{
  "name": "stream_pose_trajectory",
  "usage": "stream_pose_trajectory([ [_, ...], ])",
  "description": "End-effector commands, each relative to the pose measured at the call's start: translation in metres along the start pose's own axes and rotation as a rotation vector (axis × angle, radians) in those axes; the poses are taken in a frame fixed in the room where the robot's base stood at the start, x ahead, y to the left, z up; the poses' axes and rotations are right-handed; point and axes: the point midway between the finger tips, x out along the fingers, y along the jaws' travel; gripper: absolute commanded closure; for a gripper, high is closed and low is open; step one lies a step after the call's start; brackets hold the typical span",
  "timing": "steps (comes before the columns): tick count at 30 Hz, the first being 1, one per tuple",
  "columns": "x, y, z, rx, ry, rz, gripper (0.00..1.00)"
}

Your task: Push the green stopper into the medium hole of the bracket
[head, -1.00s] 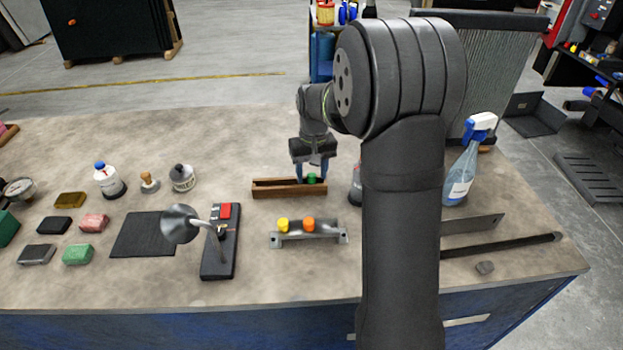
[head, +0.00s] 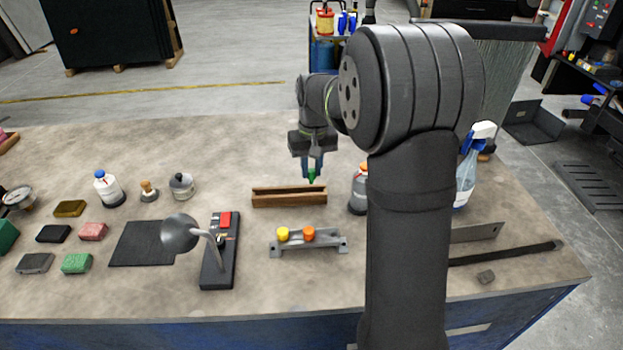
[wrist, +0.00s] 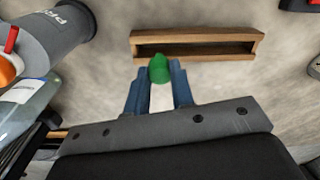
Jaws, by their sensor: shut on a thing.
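My gripper (head: 312,168) is shut on the green stopper (head: 311,175) and holds it just above the wooden trough. In the wrist view the green stopper (wrist: 159,68) sits between the blue fingertips (wrist: 158,88), its rounded end pointing out. The metal bracket (head: 330,246) lies on the table nearer the front edge. A yellow stopper (head: 283,234) and an orange stopper (head: 309,234) stand on it. The bracket's holes cannot be made out, and the bracket is not in the wrist view.
The wooden trough (head: 289,197) looks empty; it also shows in the wrist view (wrist: 195,36). A bottle (head: 358,190) and a spray bottle (head: 467,170) stand to the right. A lamp (head: 180,233) on a dark base is left of the bracket. My arm hides some table.

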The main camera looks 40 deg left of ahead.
Motion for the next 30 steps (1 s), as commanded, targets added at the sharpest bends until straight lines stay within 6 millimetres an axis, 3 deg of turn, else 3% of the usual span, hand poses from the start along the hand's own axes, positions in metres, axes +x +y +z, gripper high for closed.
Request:
stream_pose_trajectory([
  [6,-0.040,-0.001,0.000,-0.001,0.002,0.000,0.99],
  [11,-0.055,-0.001,0.007,-0.055,0.005,0.001,0.99],
  [30,-0.059,0.005,0.116,-0.933,0.073,-0.027,0.99],
])
